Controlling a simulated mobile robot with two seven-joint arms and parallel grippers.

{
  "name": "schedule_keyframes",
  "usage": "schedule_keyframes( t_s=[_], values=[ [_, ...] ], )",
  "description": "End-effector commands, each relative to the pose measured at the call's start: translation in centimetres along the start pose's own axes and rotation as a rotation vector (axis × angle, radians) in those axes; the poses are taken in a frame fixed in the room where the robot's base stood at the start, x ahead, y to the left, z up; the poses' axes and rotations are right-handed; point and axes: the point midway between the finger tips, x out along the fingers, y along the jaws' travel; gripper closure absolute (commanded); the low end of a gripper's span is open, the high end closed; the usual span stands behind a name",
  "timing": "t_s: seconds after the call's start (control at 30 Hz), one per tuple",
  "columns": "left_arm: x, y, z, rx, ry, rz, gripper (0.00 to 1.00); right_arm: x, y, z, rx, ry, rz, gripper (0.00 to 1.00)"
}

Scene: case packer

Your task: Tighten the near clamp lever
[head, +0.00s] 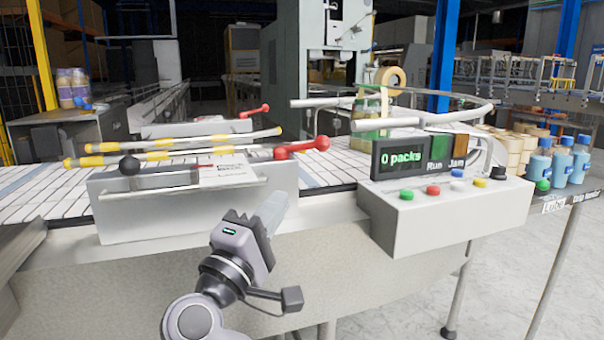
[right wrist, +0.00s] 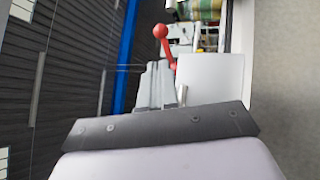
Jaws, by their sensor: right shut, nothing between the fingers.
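The near clamp lever (head: 302,148) is red with a round knob and sticks out to the right above the right end of the near guide plate (head: 200,208). In the right wrist view the red lever (right wrist: 163,45) stands just beyond my fingertips, its knob to the upper left. My right gripper (head: 274,205) is in front of the plate, below and left of the lever, with its fingers pointing up and forward. Its fingers (right wrist: 155,75) are shut with nothing between them. I cannot tell from these views whether they touch the lever. My left gripper is not in view.
A far red lever (head: 256,110) sits across the conveyor (head: 35,202). Yellow-banded rails (head: 170,150) run between. The control box (head: 445,215) with coloured buttons and a display stands to the right.

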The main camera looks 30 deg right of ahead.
Motion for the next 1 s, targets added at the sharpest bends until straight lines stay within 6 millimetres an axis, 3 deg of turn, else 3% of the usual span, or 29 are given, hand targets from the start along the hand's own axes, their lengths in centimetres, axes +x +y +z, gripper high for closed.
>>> schedule_keyframes(
  t_s=[0.17,0.6,0.8,1.0],
  values=[
    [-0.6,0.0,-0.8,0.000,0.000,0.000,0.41,2.5,0.3,0.1,-0.001,-0.004,0.003,1.00],
    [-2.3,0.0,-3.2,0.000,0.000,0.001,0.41,11.4,0.3,0.0,-0.002,0.000,0.001,1.00],
    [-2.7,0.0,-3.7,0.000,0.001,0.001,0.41,13.4,0.0,0.0,0.000,0.001,-0.001,1.00],
    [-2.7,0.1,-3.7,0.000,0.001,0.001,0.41,13.8,-0.1,0.0,0.001,0.002,-0.001,1.00]
  ],
)
